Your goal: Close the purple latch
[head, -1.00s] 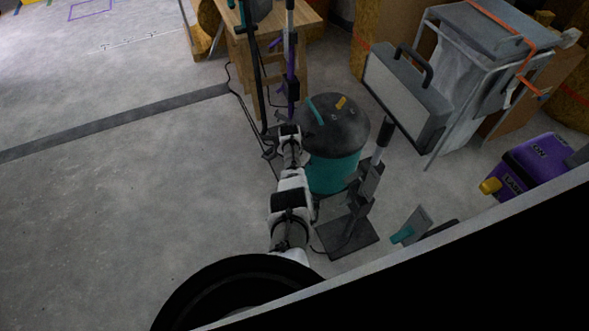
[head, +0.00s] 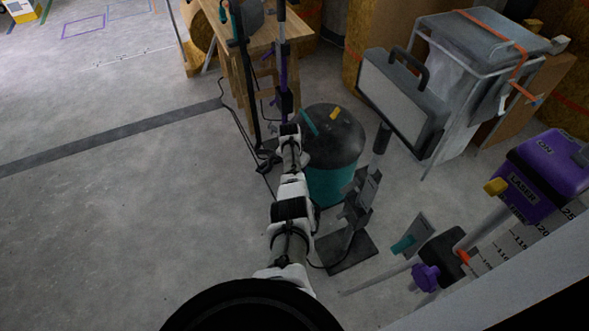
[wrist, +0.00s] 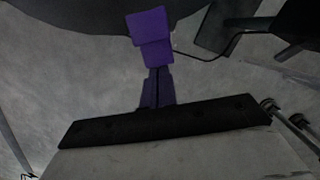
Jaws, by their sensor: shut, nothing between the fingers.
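In the wrist view the purple latch (wrist: 150,35) shows as two stacked bright purple blocks. Its upper end meets the edge of a dark rounded body at the top of the picture. My gripper (wrist: 157,70) is shut, its two dark fingers together and pointing up from the black bar of the hand. The fingertips are at the lower end of the latch; I cannot tell whether they touch it. In the head view my arm reaches up to the left side of a teal drum with a black lid (head: 338,130). The latch cannot be made out there.
A grey stand (head: 350,248) is right of my arm. A wooden table (head: 265,42) and dark poles are beyond it. A grey case (head: 402,100) and a purple laser box (head: 545,170) are to the right. Cables lie near the table. The floor at left is clear.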

